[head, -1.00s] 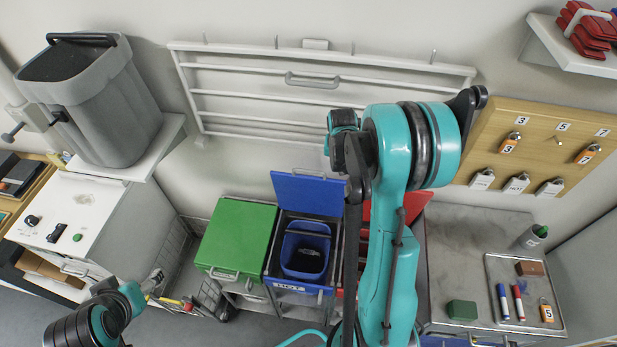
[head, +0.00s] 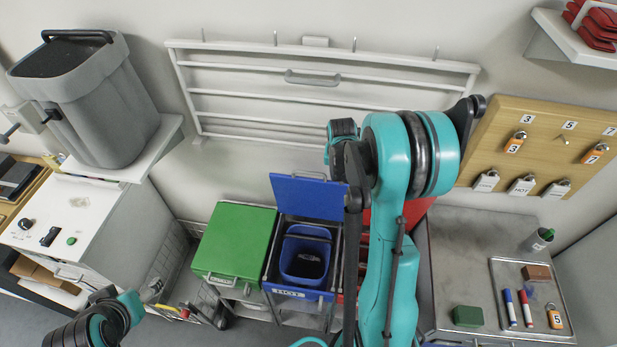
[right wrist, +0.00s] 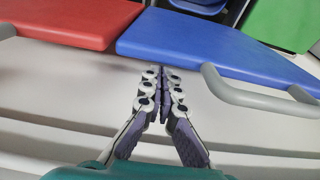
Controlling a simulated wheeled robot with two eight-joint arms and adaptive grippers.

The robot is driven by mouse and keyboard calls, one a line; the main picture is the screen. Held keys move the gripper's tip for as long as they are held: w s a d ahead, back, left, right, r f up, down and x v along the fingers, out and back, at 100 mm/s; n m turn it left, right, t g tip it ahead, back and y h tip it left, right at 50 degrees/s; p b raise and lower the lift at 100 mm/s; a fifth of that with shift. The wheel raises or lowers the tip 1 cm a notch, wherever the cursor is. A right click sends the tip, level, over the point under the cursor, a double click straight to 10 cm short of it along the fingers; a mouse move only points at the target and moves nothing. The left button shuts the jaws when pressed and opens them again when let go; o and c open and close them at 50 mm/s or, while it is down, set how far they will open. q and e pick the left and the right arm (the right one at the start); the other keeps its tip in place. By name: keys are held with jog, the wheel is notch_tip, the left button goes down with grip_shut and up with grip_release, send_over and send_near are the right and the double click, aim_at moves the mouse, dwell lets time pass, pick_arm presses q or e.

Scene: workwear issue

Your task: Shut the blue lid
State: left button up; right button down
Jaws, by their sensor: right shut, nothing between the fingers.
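The blue lid (head: 308,197) stands open, tilted up toward the wall behind the blue bin (head: 304,258) in the head view. In the right wrist view the blue lid (right wrist: 225,45) fills the upper middle, with a grey handle (right wrist: 255,98) along its edge. My right gripper (right wrist: 160,72) is shut and empty, its fingertips near the blue lid's edge by the red lid; contact cannot be told. In the head view my right arm hides that gripper.
A shut green lid (head: 235,240) is left of the blue bin. A raised red lid (head: 412,212) stands to its right, partly behind my right arm; it also shows in the wrist view (right wrist: 75,20). A wall rack (head: 320,97) is behind. A metal worktop (head: 455,265) is at right.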

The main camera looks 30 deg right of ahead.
jog(key=shift+s+a+b, duration=0.55)
jog(key=shift+s+a, duration=1.8)
jog(key=shift+s, duration=0.45)
notch_tip(320, 180, up, 9)
jog(key=p, duration=0.7)
jog(key=shift+r, duration=0.2)
jog(key=shift+w, duration=0.1)
jog(key=s+a+f+n+t+y+b, duration=0.1)
jog(key=s+a+f+n+t+b, duration=0.1)
jog(key=s+a+f+n+b, duration=0.2)
jog(key=s+a+f+n+t+b, duration=0.3)
jog(key=a+f+b, duration=0.6)
jog(key=a+b, duration=0.6)
jog(key=s+n+b, duration=0.1)
jog(key=s+b, duration=0.1)
jog(key=b, duration=0.4)
jog(key=shift+s+a+f+y, duration=0.2)
jog(key=shift+a+f+y, duration=0.15)
jog(key=shift+y, duration=0.05)
